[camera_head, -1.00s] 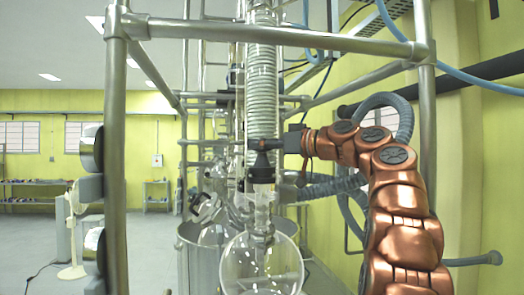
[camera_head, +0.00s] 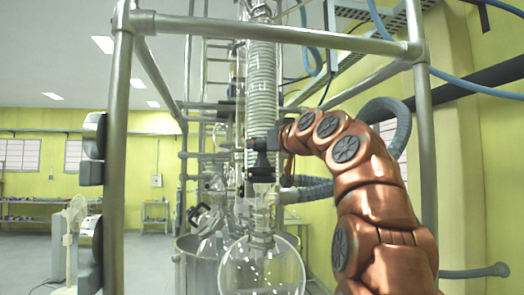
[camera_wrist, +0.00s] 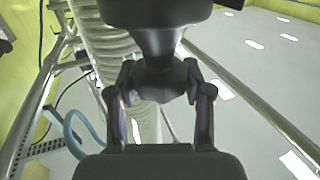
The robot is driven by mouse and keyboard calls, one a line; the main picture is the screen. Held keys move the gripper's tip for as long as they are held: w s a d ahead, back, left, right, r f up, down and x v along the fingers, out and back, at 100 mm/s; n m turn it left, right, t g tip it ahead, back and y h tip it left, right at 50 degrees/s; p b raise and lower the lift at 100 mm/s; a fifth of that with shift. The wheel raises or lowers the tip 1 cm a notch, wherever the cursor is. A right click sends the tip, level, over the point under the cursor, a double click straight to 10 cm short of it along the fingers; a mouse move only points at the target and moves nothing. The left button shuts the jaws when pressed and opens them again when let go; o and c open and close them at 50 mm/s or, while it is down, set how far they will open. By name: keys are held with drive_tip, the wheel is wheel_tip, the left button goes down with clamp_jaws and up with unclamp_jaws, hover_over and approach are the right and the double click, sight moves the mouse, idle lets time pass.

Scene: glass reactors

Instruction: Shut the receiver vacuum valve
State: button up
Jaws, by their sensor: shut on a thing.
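The receiver vacuum valve is a black knob-like fitting (camera_head: 262,163) on the glass column, below the coiled condenser and above the round glass receiver flask (camera_head: 262,268). In the wrist view the black valve body (camera_wrist: 158,82) sits between my fingers, with its wide dark part above. My gripper (camera_wrist: 158,92) is shut on it, one finger on each side. I cannot tell the valve's turn angle.
Metal frame posts (camera_head: 118,150) and a top crossbar (camera_head: 275,34) surround the glassware. The coiled condenser (camera_head: 261,90) rises above the valve. A grey corrugated hose (camera_head: 392,115) loops behind my arm. Open floor lies at the left.

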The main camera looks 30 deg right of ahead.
drive_tip(key=m+h+p, duration=0.1)
drive_tip(key=m+h, duration=0.1)
drive_tip(key=h, duration=0.1)
drive_tip(key=m+g+h+p, duration=0.1)
drive_tip(key=h, duration=0.1)
drive_tip(key=shift+r+p, duration=0.25)
drive_tip(key=shift+p, duration=0.1)
drive_tip(key=m+g+h+p, duration=0.2)
drive_tip(key=h+p, duration=0.1)
drive_tip(key=m+g+h+p, duration=0.1)
drive_tip(key=m+h+p, duration=0.1)
drive_tip(key=m+h, duration=0.1)
drive_tip(key=shift+s+r+g+p, duration=0.1)
drive_tip(key=shift+g+p, duration=0.3)
drive_tip(key=m+g+h+p, duration=0.4)
drive_tip(key=g+p, duration=0.1)
drive_tip(key=g, duration=0.1)
drive_tip(key=shift+m+h, duration=0.3)
drive_tip(key=shift+m, duration=0.1)
drive_tip(key=shift+m+g+h+p, duration=0.5)
drive_tip(key=shift+m+g+p, duration=0.5)
drive_tip(key=shift+g+p, duration=0.5)
drive_tip(key=shift+f+m+g, duration=0.25)
drive_tip(key=shift+m+g, duration=0.05)
drive_tip(key=shift+g, duration=0.2)
drive_tip(key=o, duration=1.2)
drive_tip(key=shift+c, duration=0.2)
drive_tip(key=shift+f, duration=0.1)
